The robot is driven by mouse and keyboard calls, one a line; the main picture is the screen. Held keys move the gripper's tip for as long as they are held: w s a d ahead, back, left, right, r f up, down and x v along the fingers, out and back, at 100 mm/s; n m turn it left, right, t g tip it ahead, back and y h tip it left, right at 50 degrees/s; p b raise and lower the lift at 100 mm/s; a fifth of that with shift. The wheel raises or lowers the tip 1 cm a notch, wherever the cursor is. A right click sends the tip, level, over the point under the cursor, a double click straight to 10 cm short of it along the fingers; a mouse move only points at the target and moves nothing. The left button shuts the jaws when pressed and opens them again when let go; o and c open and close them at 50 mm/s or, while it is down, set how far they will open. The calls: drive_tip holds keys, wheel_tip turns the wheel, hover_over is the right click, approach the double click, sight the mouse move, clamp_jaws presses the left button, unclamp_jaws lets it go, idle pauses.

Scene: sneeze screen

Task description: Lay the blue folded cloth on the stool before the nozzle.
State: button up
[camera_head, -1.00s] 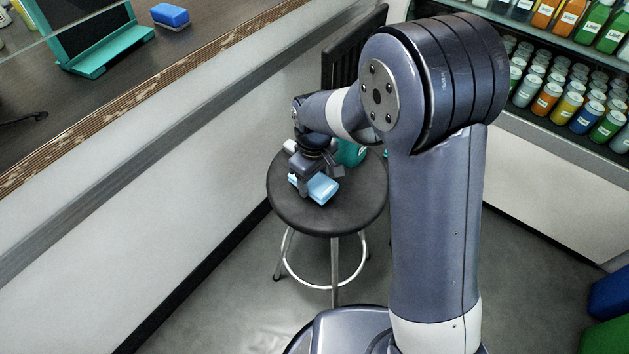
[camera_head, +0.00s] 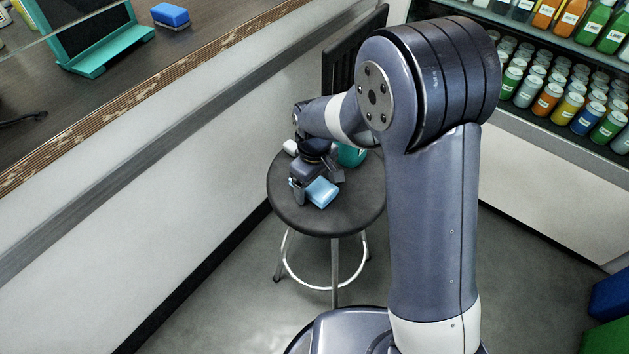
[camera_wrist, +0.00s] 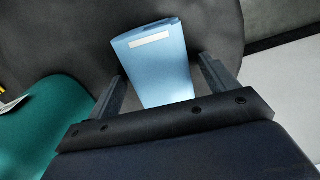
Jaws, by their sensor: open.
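The light blue folded cloth (camera_head: 322,192) lies on the dark round seat of the stool (camera_head: 284,205). In the wrist view the cloth (camera_wrist: 160,68) shows a white strip near its far edge, and its near end is hidden behind my gripper's body. My gripper (camera_head: 317,186) is low over the seat, open, with one finger on each side of the cloth. In the wrist view a gap shows between the cloth and the right finger; the left finger is close to it. A teal bottle (camera_head: 352,155) stands on the seat behind my gripper. I cannot make out its nozzle.
The teal bottle is close at the left in the wrist view (camera_wrist: 55,125). A counter (camera_head: 130,100) with a pale front runs along the left. A dark slatted chair back (camera_head: 345,60) rises behind the stool. Shelves of bottles and cans (camera_head: 565,95) stand at the right.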

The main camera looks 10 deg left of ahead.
sight(315, 182)
wheel_tip(315, 182, up, 12)
drive_tip(key=p, duration=0.2)
drive_tip(key=shift+r, duration=0.15)
wheel_tip(315, 182, down, 13)
drive_tip(key=shift+b, duration=1.25)
drive_tip(key=shift+r+p, duration=0.6)
drive_tip(key=shift+r, duration=1.7)
